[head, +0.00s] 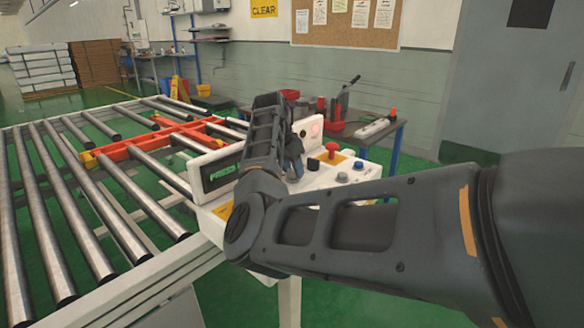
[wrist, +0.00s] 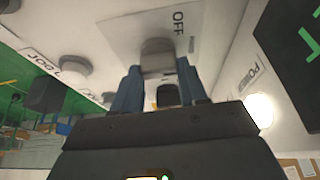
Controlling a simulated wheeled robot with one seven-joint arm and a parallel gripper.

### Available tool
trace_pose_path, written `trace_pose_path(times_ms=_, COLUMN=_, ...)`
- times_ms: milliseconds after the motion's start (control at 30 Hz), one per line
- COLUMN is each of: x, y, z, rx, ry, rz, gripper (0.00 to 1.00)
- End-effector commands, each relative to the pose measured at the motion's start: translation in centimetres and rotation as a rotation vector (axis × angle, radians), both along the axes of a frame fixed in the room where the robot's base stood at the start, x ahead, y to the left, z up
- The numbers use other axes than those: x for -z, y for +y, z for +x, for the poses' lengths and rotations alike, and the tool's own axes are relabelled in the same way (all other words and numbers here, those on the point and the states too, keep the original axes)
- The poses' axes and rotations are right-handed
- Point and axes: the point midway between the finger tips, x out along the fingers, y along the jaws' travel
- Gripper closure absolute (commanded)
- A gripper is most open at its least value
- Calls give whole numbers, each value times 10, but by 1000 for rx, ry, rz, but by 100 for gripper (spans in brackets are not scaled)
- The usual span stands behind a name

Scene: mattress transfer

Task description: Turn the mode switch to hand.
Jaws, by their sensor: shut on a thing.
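The mode switch (wrist: 158,48) is a grey knob on a pale plate marked OFF (wrist: 180,22) in the wrist view. My gripper (wrist: 159,68) has its two bluish fingers on either side of this knob, shut on it. Where the knob's pointer stands cannot be made out, and no hand marking is readable. In the head view my gripper (head: 294,165) reaches down to the white control panel (head: 314,178), and my arm hides the switch there.
On the panel are a red mushroom button (head: 331,149), a blue button (head: 341,177), a grey button (head: 358,166) and a lit lamp (head: 315,130). A display (head: 222,174) stands at its left edge. A roller conveyor (head: 95,205) lies left; a cluttered bench (head: 385,130) stands behind.

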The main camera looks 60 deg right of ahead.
Motion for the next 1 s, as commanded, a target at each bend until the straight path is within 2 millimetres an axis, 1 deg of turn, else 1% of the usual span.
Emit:
trace_pose_path(times_ms=433, x=0, y=0, z=0, rx=9, ry=-1, rz=1, gripper=88)
trace_pose_path(times_ms=467, x=0, y=0, z=0, rx=9, ry=-1, rz=1, gripper=55)
trace_pose_path(times_ms=500, x=0, y=0, z=0, rx=9, ry=-1, rz=1, gripper=51)
trace_pose_path(times_ms=700, x=0, y=0, z=0, rx=9, ry=-1, rz=1, gripper=32)
trace_pose_path(times_ms=900, x=0, y=0, z=0, rx=9, ry=-1, rz=1, gripper=32)
trace_pose_path(times_ms=1000, x=-4, y=1, z=1, rx=8, ry=-1, rz=0, gripper=32)
